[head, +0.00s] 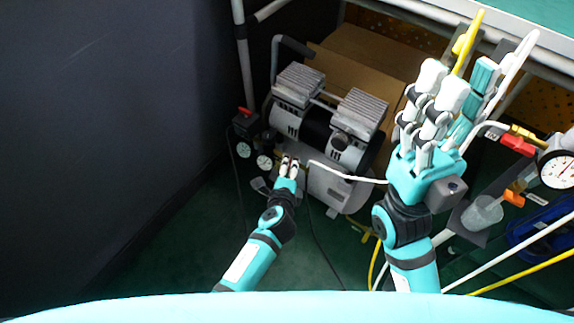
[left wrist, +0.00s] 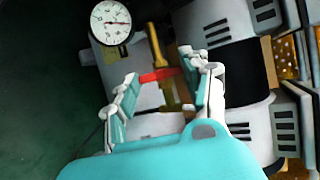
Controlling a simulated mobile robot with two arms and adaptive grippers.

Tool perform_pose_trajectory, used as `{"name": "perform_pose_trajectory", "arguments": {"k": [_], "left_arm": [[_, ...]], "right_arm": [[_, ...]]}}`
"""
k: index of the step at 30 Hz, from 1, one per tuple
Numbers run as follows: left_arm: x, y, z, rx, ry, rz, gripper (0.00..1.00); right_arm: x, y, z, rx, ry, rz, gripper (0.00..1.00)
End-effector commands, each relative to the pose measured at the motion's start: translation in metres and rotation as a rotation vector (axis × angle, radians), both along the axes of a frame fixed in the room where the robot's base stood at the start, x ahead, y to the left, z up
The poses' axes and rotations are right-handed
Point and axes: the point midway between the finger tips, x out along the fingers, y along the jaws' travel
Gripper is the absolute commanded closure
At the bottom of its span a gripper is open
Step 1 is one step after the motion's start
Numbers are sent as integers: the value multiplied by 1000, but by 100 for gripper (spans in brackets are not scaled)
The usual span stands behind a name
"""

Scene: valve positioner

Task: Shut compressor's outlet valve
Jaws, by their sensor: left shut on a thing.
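The compressor (head: 325,125) stands on the floor under the bench, with two grey ribbed heads and a pale tank. My left gripper (head: 289,165) is at its near left side. In the left wrist view, my left gripper (left wrist: 160,85) has its fingers on either side of a red valve handle (left wrist: 158,75) and is shut on it. The handle lies crosswise over a brass fitting (left wrist: 158,48). In the head view the gripper mostly hides this handle. My right gripper (head: 455,90) is raised at the right, empty, its fingers apart.
A round white gauge (left wrist: 111,22) is beside the valve in the left wrist view. A red-knobbed regulator (head: 245,120) with gauges is left of the compressor. Cardboard (head: 365,60) stands behind. Orange-handled valves (head: 514,198), a gauge (head: 558,170) and hoses crowd the right.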

Motion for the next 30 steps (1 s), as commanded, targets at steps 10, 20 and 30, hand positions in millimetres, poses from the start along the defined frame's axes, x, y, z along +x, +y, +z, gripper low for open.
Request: {"name": "perform_pose_trajectory", "arguments": {"k": [10,20,30], "left_arm": [[0,1,-1,-19,16,15,85],[0,1,-1,-19,16,15,39],[0,0,0,-18,14,13,29]], "right_arm": [[-1,0,-2,1,10,0,67],[-2,0,-1,2,9,1,67],[0,0,-2,1,14,0,67]]}}
